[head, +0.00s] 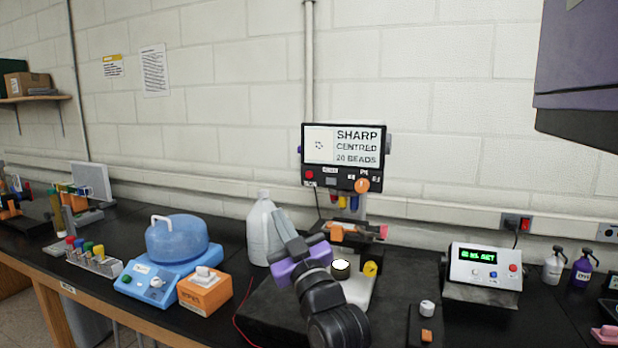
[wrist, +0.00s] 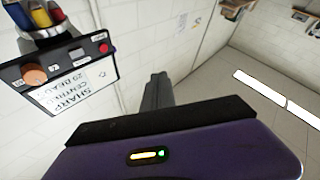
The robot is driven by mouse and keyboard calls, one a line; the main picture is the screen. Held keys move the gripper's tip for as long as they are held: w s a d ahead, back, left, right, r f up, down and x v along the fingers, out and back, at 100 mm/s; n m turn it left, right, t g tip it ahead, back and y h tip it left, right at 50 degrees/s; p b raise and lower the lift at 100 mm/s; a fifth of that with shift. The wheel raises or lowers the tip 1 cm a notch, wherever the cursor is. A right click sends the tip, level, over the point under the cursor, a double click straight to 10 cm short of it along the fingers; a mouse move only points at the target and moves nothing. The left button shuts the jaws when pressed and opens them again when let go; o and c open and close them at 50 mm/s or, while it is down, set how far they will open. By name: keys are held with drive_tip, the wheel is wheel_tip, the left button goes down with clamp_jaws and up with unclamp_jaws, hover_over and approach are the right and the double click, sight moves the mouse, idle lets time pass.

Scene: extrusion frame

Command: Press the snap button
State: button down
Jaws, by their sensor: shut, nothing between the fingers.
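A microscope screen unit (head: 344,131) stands at the back and reads "SHARP CENTRED 20 BEADS". A red button (head: 310,174) sits at the lower left of its panel; the small label by it is too small to read surely. An orange knob (head: 362,185) sits at the panel's right. My gripper (head: 278,213) is shut and empty, pointing up, left of and below the red button and apart from the panel. In the wrist view my shut fingers (wrist: 158,88) point past the upside-down panel, with the red button (wrist: 103,48) to their upper left.
A white jug (head: 263,232) stands just left of my gripper. A blue domed device (head: 177,240) and an orange box (head: 205,290) are further left. A box with a green display (head: 478,256) stands right. The wall is close behind the screen.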

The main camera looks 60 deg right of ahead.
sight(310, 174)
drive_tip(key=w+d+r+n+g, duration=0.1)
drive_tip(key=d+r, duration=0.3)
drive_tip(key=d, duration=0.3)
drive_tip(key=shift+r+g, duration=0.15)
drive_tip(key=shift+g, duration=0.25)
drive_tip(key=shift+w+d, duration=0.1)
drive_tip(key=shift+w+d+b, duration=0.15)
drive_tip(key=shift+d+b, duration=0.35)
drive_tip(key=shift+d, duration=1.65)
drive_tip(key=shift+w+d+b, duration=0.15)
drive_tip(key=shift+d+b, duration=0.3)
drive_tip(key=shift+d, duration=1.65)
drive_tip(key=shift+d, duration=0.15)
drive_tip(key=shift+d, duration=0.25)
